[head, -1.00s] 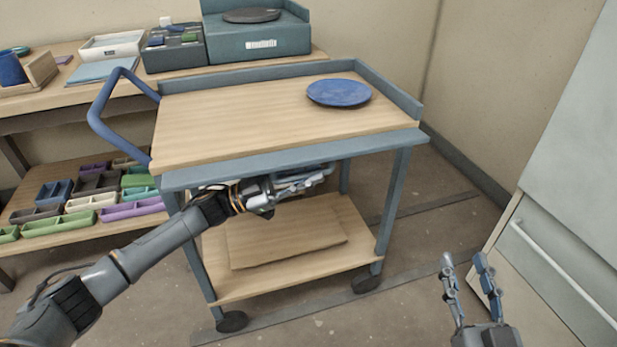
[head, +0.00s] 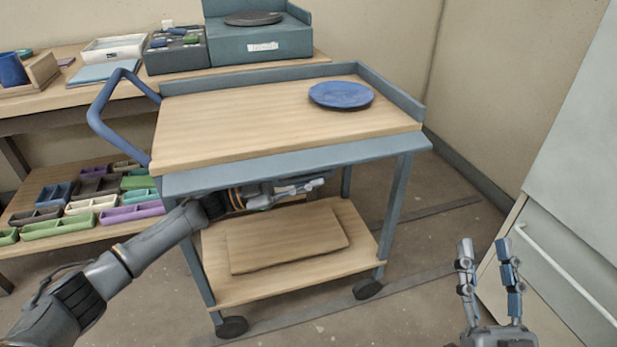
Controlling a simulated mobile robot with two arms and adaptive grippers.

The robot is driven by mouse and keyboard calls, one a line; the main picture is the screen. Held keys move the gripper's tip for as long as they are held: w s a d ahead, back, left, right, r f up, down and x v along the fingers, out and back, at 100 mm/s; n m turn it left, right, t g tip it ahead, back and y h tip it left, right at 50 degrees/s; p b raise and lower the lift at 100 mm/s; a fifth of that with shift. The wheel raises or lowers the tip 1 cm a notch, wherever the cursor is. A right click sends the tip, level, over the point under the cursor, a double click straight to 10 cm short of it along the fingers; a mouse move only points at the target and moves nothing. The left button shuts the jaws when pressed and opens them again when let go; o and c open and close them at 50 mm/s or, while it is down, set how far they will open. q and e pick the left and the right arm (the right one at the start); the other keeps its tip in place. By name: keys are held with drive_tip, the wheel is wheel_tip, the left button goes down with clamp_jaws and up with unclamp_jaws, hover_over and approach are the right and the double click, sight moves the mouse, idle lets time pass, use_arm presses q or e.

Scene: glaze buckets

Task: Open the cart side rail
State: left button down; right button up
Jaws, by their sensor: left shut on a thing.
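The cart (head: 270,120) has a wooden top with raised blue-grey rails along its back and right edges. The side rail (head: 300,164) is the blue-grey strip along the near long edge; it juts out at about the level of the top, not standing up like the others. My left gripper (head: 308,185) is under this rail, shut on its underside; the rail hides part of the wrist and the exact contact. My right gripper (head: 488,248) is open and empty at the lower right, apart from the cart.
A blue plate (head: 341,95) lies on the cart top, and a blue push handle (head: 103,102) is at its left end. A wooden board lies on the lower shelf (head: 340,262). A pale cabinet (head: 560,235) stands at the right. A bench with trays is behind.

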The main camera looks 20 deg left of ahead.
use_arm(q)
drive_tip(key=c, duration=1.6)
unclamp_jaws()
drive_tip(key=shift+r, duration=0.1)
